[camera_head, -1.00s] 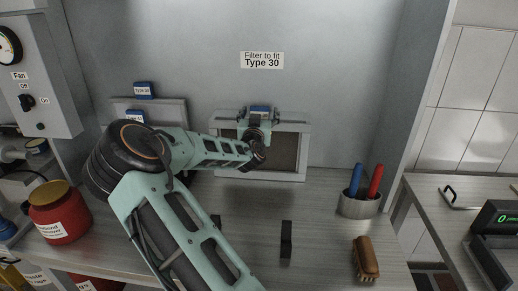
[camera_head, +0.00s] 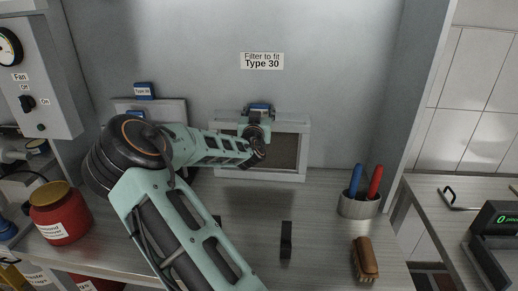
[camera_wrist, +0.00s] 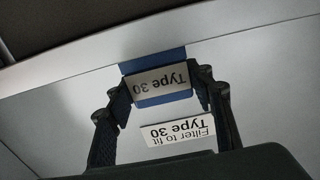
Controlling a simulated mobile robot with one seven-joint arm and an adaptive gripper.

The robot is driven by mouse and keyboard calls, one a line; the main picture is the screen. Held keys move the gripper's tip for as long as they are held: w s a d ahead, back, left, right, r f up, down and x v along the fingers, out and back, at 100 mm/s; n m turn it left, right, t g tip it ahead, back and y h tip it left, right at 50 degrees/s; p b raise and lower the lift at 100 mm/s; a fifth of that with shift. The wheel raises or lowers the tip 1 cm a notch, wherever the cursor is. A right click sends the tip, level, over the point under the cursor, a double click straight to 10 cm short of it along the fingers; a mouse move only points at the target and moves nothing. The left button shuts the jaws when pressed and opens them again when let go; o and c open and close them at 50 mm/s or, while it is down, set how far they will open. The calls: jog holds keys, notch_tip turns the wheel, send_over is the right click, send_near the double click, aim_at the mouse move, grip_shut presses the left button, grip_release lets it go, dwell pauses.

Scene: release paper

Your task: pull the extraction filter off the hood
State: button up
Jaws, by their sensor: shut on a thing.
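A framed filter (camera_head: 303,152) with a pale rim and dark mesh stands upright against the back wall of the hood, right of my arm. A blue tab (camera_head: 259,106) is at its top edge. My gripper (camera_head: 259,114) is at that tab. In the wrist view my gripper (camera_wrist: 163,90) is shut on the blue tab (camera_wrist: 153,68), with a finger at each side; its label (camera_wrist: 160,84) reads "Type 30". My wrist hides part of the mesh and upper rim. A sign (camera_head: 262,60) above reads "Filter to fit Type 30".
Another pale frame (camera_head: 177,105) with blue tabs (camera_head: 144,91) stands left, partly behind my arm. A red jar (camera_head: 60,222) is front left.

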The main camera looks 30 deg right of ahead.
jog(key=shift+r+p, duration=1.1)
jog(key=shift+r, duration=1.9)
notch_tip(320, 180, up, 7)
jog(key=p, duration=0.2)
jog(key=shift+p, duration=0.35)
jog(key=shift+r, duration=0.1)
notch_tip(320, 180, up, 7)
jog(key=p, duration=0.2)
jog(key=shift+p, duration=0.35)
dwell(0.5)
notch_tip(320, 180, up, 4)
jog(key=shift+f+p, duration=0.1)
jog(key=shift+p, duration=0.55)
jog(key=shift+s, duration=0.1)
